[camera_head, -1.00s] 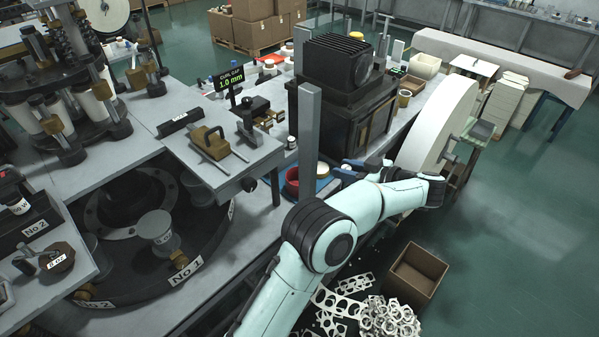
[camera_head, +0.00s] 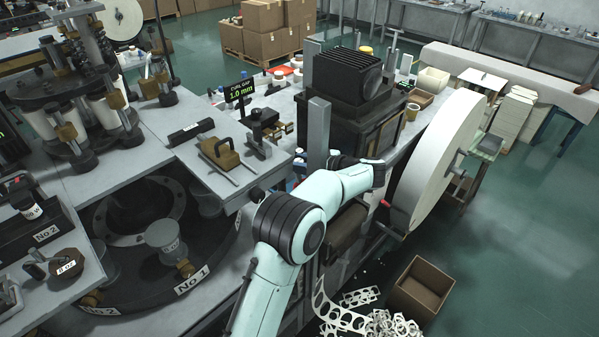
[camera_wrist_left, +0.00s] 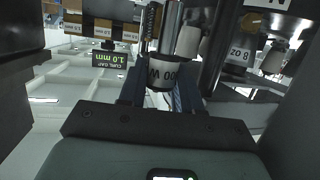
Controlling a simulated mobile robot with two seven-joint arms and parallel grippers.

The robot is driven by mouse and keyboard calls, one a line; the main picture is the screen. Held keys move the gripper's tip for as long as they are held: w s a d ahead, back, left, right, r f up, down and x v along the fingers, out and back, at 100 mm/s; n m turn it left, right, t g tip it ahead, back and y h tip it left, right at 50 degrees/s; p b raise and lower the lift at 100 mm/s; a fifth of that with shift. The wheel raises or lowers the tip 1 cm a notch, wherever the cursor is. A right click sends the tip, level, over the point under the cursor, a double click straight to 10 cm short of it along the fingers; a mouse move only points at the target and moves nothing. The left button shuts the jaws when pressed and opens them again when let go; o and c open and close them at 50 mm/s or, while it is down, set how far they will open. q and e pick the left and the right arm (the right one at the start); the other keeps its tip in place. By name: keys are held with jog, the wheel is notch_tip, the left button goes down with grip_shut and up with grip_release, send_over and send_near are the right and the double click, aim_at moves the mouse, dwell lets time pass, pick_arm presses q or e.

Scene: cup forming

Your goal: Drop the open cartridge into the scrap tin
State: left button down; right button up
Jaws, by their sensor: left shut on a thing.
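In the head view one arm, which I take to be my left, reaches from the bottom to the bench post; its gripper is hidden there. In the left wrist view the gripper (camera_wrist_left: 160,95) shows with two dark fingers close together. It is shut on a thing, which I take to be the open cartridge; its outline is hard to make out. The scrap tin is not visible now; my forearm covers the place where a red-rimmed tin showed earlier. My right gripper is not in view.
A grey post (camera_head: 319,135) and a black finned machine (camera_head: 345,85) stand beside the arm. The curl gap sign (camera_head: 241,92) stands behind the bench fixture. A large pale wheel (camera_head: 440,160) is to the right. An open cardboard box (camera_head: 420,288) and scrap rings lie on the floor.

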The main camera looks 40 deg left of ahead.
aim_at(300, 182)
pick_arm(q)
jog(key=shift+a+f, duration=0.1)
jog(key=shift+f, duration=1.7)
jog(key=shift+f, duration=0.45)
jog(key=c, duration=0.7)
grip_release()
jog(key=shift+c, duration=0.2)
jog(key=shift+r, duration=0.1)
jog(key=v, duration=1.2)
jog(key=shift+r, duration=0.45)
